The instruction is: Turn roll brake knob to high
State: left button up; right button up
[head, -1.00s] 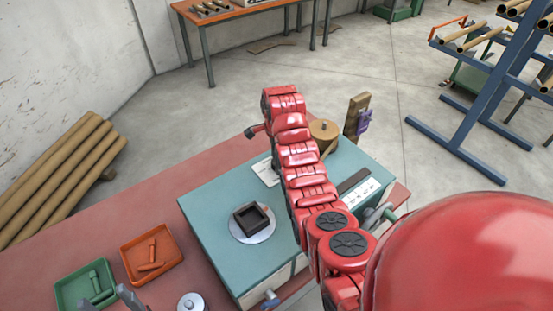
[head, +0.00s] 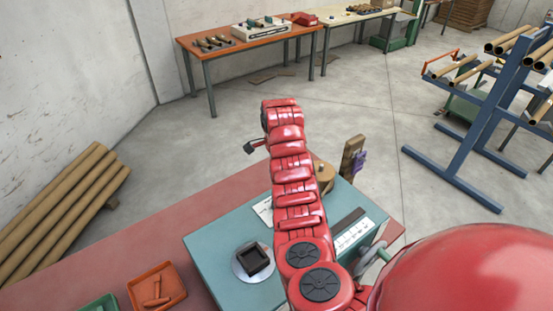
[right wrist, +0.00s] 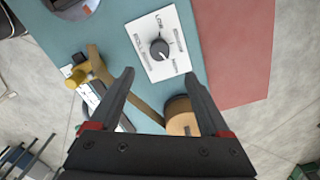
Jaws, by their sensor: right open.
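The roll brake knob (right wrist: 159,48) is a small dark round knob on a white plate (right wrist: 172,60) in the right wrist view. The plate carries LOW, a middle label and HIGH; I cannot read the pointer setting surely. My right gripper (right wrist: 158,76) is open and empty, its two dark fingers apart just below the knob in the picture, not around it. In the head view, the white plate (head: 263,210) shows only partly beside my red right arm on the teal machine top (head: 215,248); the knob is hidden there. My left gripper is out of view.
A wooden cylinder (right wrist: 181,115) and a brown strip (right wrist: 140,97) lie near the right fingers. An orange tray (head: 156,288) is at left. Cardboard tubes (head: 60,205) lie farther left.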

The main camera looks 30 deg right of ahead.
jog(key=shift+r+b, duration=0.65)
jog(key=shift+r, duration=1.85)
jog(key=shift+a, duration=0.1)
